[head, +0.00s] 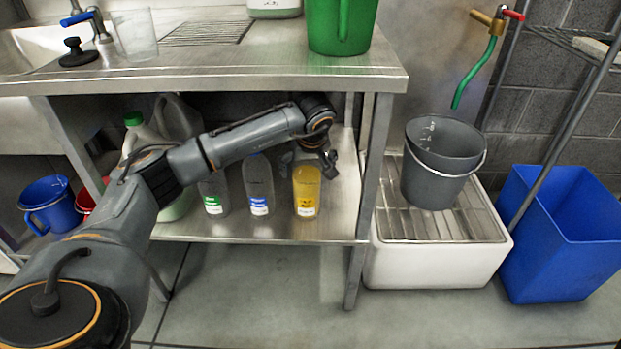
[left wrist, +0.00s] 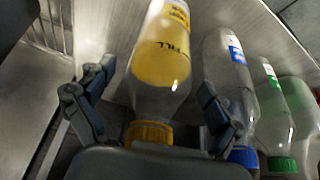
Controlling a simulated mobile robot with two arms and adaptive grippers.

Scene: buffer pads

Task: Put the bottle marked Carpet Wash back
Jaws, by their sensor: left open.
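A clear bottle with yellow liquid and a yellow label (head: 306,190) stands on the lower steel shelf (head: 335,222). The left wrist view shows it close up with a yellow cap (left wrist: 150,132); its printing is only partly visible. My left gripper (head: 309,162) is at its top. The fingers (left wrist: 155,92) are open, one on each side of the bottle. A blue-labelled bottle (head: 259,186) and a green-labelled bottle (head: 214,195) stand to its left. I cannot read Carpet Wash on any label. My right gripper is not in view.
A shelf leg (head: 372,170) stands right of the bottles, and the counter (head: 230,65) is above. Larger jugs (head: 140,135) are at the left, partly behind my arm. A grey bucket (head: 440,160) and blue bin (head: 560,235) are farther right.

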